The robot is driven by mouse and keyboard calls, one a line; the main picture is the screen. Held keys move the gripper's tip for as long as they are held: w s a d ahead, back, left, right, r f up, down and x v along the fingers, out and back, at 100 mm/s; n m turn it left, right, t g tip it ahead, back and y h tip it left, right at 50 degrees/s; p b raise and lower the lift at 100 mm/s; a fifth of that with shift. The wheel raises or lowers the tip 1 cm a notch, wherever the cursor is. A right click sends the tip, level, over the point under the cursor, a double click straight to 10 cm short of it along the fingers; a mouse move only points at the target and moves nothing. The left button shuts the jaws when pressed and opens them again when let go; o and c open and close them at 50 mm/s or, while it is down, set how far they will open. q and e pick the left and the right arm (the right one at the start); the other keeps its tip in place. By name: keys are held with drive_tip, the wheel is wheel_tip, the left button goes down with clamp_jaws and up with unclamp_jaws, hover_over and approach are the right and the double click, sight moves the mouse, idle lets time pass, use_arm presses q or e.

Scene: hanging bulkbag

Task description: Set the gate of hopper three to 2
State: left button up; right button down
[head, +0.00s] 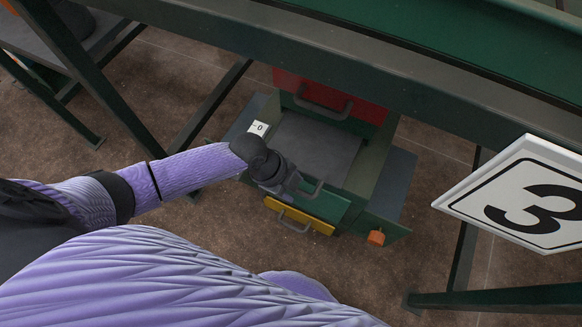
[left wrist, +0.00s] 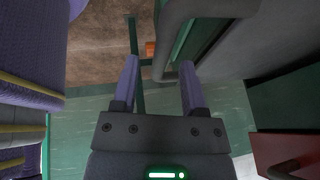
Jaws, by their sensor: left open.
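The sign with a black 3 (head: 535,205) hangs at the right of the head view. Beside it is a green hopper unit with a grey plate (head: 315,145), a red panel with a bar handle (head: 330,95), a green front panel (head: 325,203) and a yellow panel with its own handle (head: 300,217). A small white label reading 0 (head: 259,128) is at the unit's left edge. My left gripper (head: 298,188) is open at the green panel's handle (head: 318,188). In the left wrist view a grey bar handle (left wrist: 172,35) reaches between the open fingertips (left wrist: 160,62); contact cannot be told.
A dark green frame beam (head: 400,75) crosses above the unit, with legs at left (head: 95,95) and right (head: 463,245). An orange block (head: 376,238) sticks out at the unit's lower right. Brown floor (head: 370,285) is open in front.

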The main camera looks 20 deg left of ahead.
use_arm(q)
drive_tip(key=p+v, duration=0.5)
drive_tip(key=v, duration=0.5)
drive_tip(key=shift+p, duration=0.4)
use_arm(e)
drive_tip(key=shift+t, duration=0.3)
drive_tip(key=r, duration=0.1)
drive_tip(key=w+r, duration=0.1)
drive_tip(key=r, duration=0.1)
drive_tip(key=w+r, duration=0.1)
drive_tip(key=r, duration=0.1)
drive_tip(key=shift+a+r, duration=0.15)
drive_tip(key=shift+a, duration=0.1)
drive_tip(key=shift+d, duration=0.15)
